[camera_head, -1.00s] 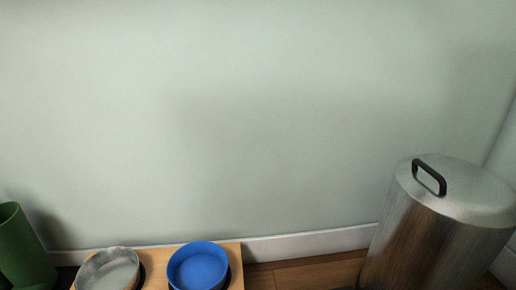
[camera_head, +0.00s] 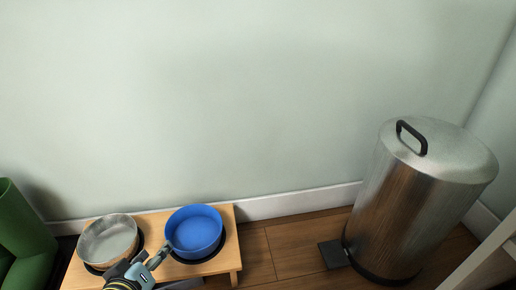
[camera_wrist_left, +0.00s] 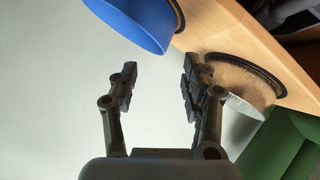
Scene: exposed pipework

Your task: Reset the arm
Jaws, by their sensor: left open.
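My left gripper (camera_head: 156,261) is at the bottom of the head view, in front of the raised wooden stand. Its fingertips show near the lower left edge of the blue bowl (camera_head: 195,230) and to the right of the metal bowl (camera_head: 108,240). In the left wrist view the gripper (camera_wrist_left: 158,78) is open, its two fingers apart with only pale wall between them. The blue bowl (camera_wrist_left: 140,18) is above the fingers there, and the metal bowl (camera_wrist_left: 243,82) is to the right. I cannot tell whether a finger touches either bowl. My right gripper is not in view.
The wooden stand (camera_head: 236,256) holds both bowls by the wall (camera_head: 270,100). A steel pedal bin (camera_head: 420,200) stands at the right with its lid closed. A green object (camera_head: 22,235) is at the left edge. Wooden floor (camera_head: 285,250) is clear between stand and bin.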

